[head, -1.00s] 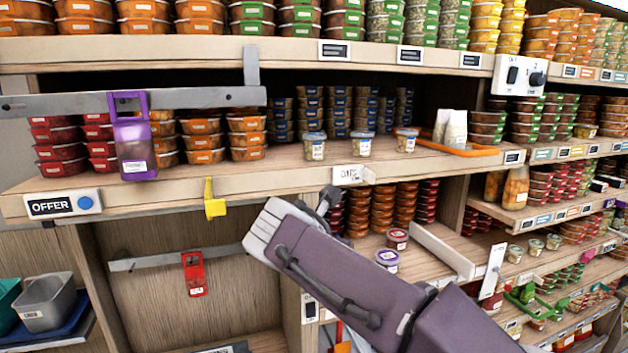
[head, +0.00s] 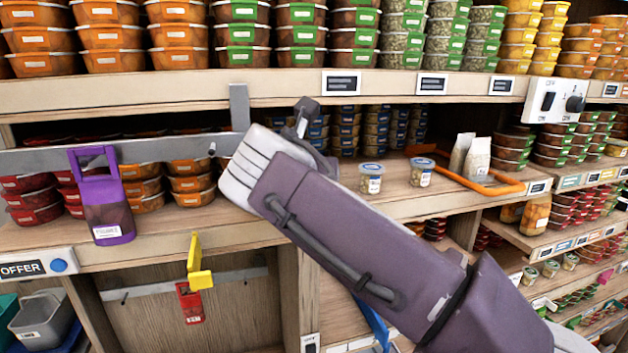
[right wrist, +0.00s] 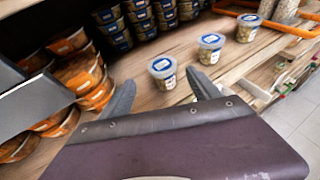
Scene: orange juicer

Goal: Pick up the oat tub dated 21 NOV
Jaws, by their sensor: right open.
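Three small clear tubs with blue lids and white labels stand in a row on the middle shelf. In the right wrist view they are the nearest tub (right wrist: 163,73), the middle tub (right wrist: 210,48) and the far tub (right wrist: 248,27). The dates on them are too small to read. The head view shows two of them, the middle tub (head: 371,179) and the far tub (head: 420,173); my right arm hides the third. My right gripper (right wrist: 160,80) is open and empty, its fingers pointing toward the nearest tub, which appears between the fingertips. My left gripper is out of view.
Stacked orange tubs (head: 190,183) and a grey rail (head: 120,152) with a purple holder (head: 106,205) lie left. Dark blue-labelled stacks (head: 345,130) stand behind. An orange frame (head: 480,180) and pale bags (head: 477,157) are right. A yellow clip (head: 198,265) hangs on the shelf edge.

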